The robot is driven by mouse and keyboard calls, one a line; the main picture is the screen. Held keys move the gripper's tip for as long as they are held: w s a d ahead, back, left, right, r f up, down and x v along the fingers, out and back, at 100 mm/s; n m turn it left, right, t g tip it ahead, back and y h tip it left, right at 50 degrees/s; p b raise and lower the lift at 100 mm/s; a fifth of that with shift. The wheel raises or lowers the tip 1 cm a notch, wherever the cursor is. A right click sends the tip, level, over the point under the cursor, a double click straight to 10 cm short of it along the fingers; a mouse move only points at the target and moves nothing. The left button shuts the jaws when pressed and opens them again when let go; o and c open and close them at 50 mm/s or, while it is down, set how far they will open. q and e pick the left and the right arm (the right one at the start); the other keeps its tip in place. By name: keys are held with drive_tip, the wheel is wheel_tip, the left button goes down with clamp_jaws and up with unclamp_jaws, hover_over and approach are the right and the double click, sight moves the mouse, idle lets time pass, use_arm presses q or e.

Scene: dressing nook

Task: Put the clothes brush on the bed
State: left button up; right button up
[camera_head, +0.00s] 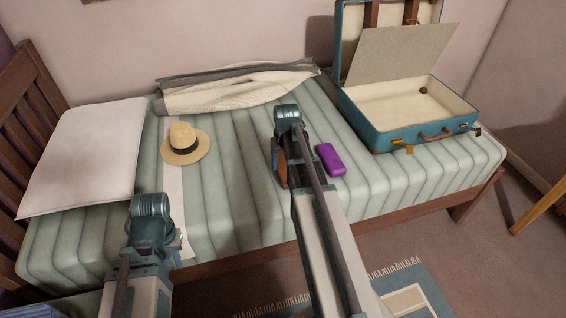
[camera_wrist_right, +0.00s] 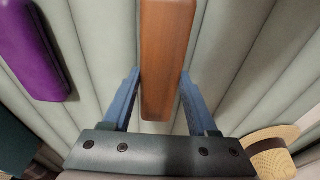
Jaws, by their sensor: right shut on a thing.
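The clothes brush (camera_head: 282,170), a brown wooden block, is over the middle of the bed (camera_head: 235,200) with its green-grey striped mattress. In the right wrist view the brush (camera_wrist_right: 168,50) lies between the two blue fingers of my right gripper (camera_wrist_right: 160,98). My right gripper (camera_head: 278,160) is shut on it, partly hidden by its own arm in the head view. I cannot tell whether the brush touches the mattress. My left gripper (camera_head: 176,246) is over the bed's near edge at the left, mostly hidden behind its wrist, so its jaws cannot be read.
A purple case (camera_head: 330,160) lies just right of the brush, also in the right wrist view (camera_wrist_right: 32,50). A straw hat (camera_head: 185,144) lies to the left. A pillow (camera_head: 88,155), a folded blanket (camera_head: 235,90) and an open blue suitcase (camera_head: 400,130) are on the bed.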

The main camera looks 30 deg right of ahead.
sight(285, 167)
drive_tip(key=shift+f, duration=0.4)
drive_tip(key=o, duration=1.4)
drive_tip(key=shift+r, duration=0.1)
drive_tip(key=shift+r+p, duration=0.55)
drive_tip(key=shift+r, duration=0.2)
drive_tip(key=r+p, duration=0.3)
drive_tip(key=s+r+p, duration=0.1)
drive_tip(key=r+p, duration=0.7)
drive_tip(key=shift+s+a+r, duration=0.15)
drive_tip(key=shift+s+a, duration=0.05)
drive_tip(key=shift+s, duration=0.15)
